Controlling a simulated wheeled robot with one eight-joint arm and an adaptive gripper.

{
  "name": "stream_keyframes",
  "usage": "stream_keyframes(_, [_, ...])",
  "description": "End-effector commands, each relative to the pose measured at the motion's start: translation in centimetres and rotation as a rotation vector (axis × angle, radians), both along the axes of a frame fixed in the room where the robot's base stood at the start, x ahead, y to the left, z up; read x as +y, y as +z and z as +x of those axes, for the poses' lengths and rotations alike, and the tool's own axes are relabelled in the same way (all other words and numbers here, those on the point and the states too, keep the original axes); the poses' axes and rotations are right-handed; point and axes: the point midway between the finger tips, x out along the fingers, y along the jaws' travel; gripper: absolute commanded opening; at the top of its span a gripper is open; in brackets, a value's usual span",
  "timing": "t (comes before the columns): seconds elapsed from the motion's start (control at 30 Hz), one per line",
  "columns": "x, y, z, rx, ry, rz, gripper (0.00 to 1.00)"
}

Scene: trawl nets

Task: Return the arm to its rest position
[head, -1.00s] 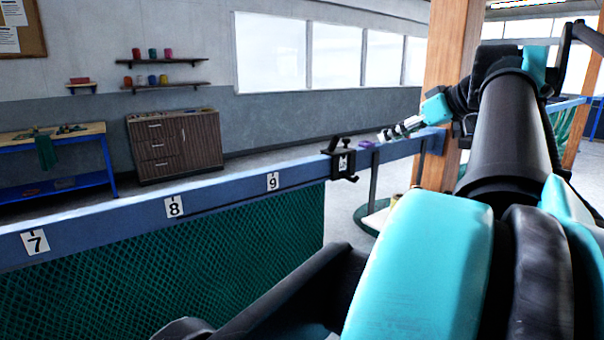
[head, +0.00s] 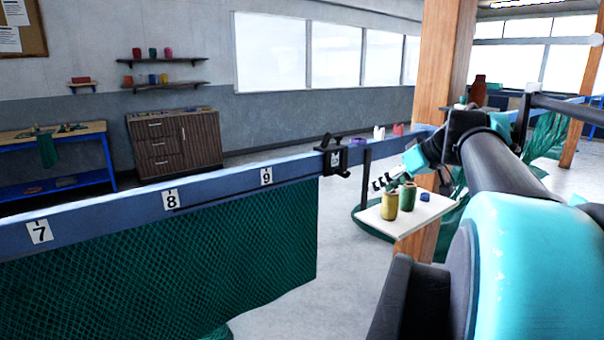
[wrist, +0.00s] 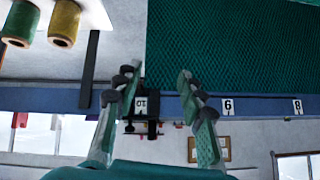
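My gripper (head: 381,182) shows in the head view in front of the post, below the blue rail (head: 110,207) and above a small white shelf. Its fingers point left. In the wrist view my gripper (wrist: 156,80) has its two fingers spread apart with nothing held between them. That view looks upside down. My arm reaches in from the right of the head view, with its turquoise and black links hiding part of the room.
A black clamp (head: 334,156) sits on the rail near label 9. Green netting (head: 150,260) hangs below. The white shelf (head: 425,214) holds a yellow spool (head: 390,205), a green spool (head: 408,195) and a blue item (head: 425,198). A wooden post (head: 443,60) stands behind my gripper.

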Motion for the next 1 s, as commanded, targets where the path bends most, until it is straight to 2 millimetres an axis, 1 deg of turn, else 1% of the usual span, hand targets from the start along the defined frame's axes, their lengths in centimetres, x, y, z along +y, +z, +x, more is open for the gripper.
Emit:
stream_keyframes(0.03, [0.4,-1.9,-0.1,0.03,-0.009,-0.006,0.4])
stream_keyframes(0.07, [0.6,-3.2,-0.2,0.05,-0.018,-0.009,0.4])
stream_keyframes(0.17, [1.2,-8.2,-0.8,0.13,-0.064,-0.03,0.4])
stream_keyframes(0.2, [1.6,-10.5,-1.2,0.164,-0.087,-0.043,0.4])
stream_keyframes(0.27, [2.0,-14.0,-2.0,0.213,-0.126,-0.064,0.4])
stream_keyframes(0.3, [2.2,-16.1,-2.6,0.242,-0.154,-0.078,0.4])
stream_keyframes(0.37, [2.6,-19.3,-3.7,0.278,-0.198,-0.102,0.4])
stream_keyframes(0.4, [2.7,-21.3,-4.5,0.3,-0.23,-0.12,0.4])
stream_keyframes(0.5, [2.9,-25.7,-6.7,0.336,-0.308,-0.162,0.4])
stream_keyframes(0.6, [2.8,-29.1,-8.9,0.356,-0.382,-0.197,0.4])
stream_keyframes(0.7, [2.6,-31.3,-10.6,0.361,-0.438,-0.22,0.4])
stream_keyframes(0.8, [2.4,-32.5,-11.6,0.36,-0.475,-0.235,0.4])
stream_keyframes(0.9, [2.2,-33.0,-12.1,0.36,-0.494,-0.239,0.4])
stream_keyframes(1.0, [2.2,-33.0,-12.1,0.36,-0.494,-0.239,0.4])
